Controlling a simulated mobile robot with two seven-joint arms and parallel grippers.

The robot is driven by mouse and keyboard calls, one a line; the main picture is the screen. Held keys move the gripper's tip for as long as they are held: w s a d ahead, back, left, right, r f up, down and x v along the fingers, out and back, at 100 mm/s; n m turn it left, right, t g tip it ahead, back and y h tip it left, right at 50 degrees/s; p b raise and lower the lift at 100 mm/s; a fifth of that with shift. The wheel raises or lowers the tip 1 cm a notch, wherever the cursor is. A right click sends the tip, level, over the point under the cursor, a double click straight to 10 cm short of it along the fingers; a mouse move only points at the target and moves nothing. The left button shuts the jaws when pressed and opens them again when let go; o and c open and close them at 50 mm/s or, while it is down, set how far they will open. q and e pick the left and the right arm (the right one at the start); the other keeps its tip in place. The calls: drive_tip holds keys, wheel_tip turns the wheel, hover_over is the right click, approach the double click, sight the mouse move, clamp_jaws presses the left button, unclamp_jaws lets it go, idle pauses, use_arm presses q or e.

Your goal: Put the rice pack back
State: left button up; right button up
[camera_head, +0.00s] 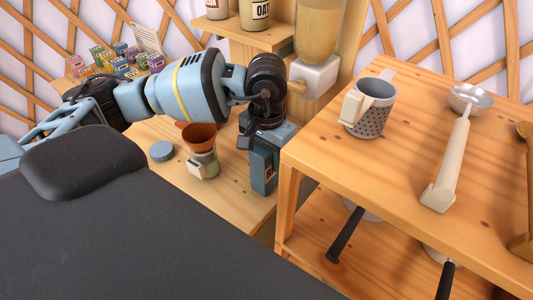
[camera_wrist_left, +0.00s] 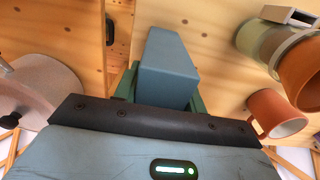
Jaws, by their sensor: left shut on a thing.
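The rice pack, a plain blue upright box (camera_head: 264,170), is in my left gripper (camera_head: 262,146) beside the left end of the higher wooden table. In the left wrist view the blue pack (camera_wrist_left: 168,68) sits between the green fingers of my left gripper (camera_wrist_left: 160,92). The gripper is shut on its upper part and hides that part in the head view. I cannot tell whether the pack's bottom touches the lower wooden counter (camera_head: 228,203). My right gripper is not in view.
An orange cup (camera_head: 199,136), a jar (camera_head: 203,164) and a round blue lid (camera_head: 162,151) are left of the pack. A grain dispenser (camera_head: 317,75) hangs behind it. Small colourful boxes (camera_head: 118,60) stand back left.

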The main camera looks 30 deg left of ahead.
use_arm(q)
drive_tip(key=o, duration=1.1)
drive_tip(key=shift+f, duration=0.1)
drive_tip(key=shift+c, duration=0.2)
wheel_tip(320, 180, up, 12)
drive_tip(key=shift+r, duration=0.2)
